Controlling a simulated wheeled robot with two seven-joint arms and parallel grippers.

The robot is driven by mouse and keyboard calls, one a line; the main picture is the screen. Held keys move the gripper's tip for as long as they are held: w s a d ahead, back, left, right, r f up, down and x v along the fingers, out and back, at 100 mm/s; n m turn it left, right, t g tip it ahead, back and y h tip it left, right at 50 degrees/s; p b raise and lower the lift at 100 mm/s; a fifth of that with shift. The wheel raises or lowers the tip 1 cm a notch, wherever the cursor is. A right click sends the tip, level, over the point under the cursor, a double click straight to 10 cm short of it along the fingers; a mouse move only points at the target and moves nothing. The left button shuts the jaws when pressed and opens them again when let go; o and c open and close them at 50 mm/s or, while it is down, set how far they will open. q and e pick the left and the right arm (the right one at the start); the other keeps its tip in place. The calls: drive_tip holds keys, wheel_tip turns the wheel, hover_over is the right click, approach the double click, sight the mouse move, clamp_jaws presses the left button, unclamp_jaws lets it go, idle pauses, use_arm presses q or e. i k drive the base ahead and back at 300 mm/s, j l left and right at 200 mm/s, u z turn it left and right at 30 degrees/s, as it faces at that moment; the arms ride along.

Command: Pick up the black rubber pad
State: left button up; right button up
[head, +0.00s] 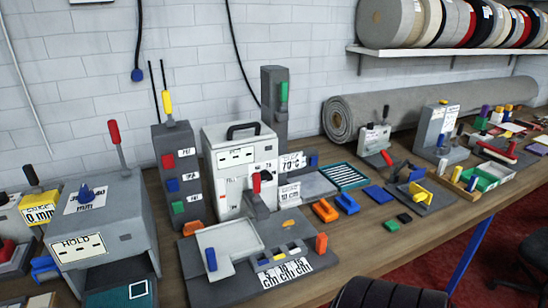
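Orange and blue blocks (347,203) lie behind the pads, with a flat blue plate (378,194) farther back. A grey fixture with a yellow part (418,191) stands to the right. A grey machine base (215,287) is to the left. Bare bench (365,240) lies in front.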

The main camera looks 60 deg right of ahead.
sight(405, 218)
drive_tip(key=z, duration=2.85)
drive_tip(key=u, duration=0.4)
drive_tip(key=i+l+u, duration=0.15)
drive_tip(key=l+u, duration=0.5)
drive_tip(key=i+l+u, duration=0.15)
drive_tip(key=l+u, duration=0.2)
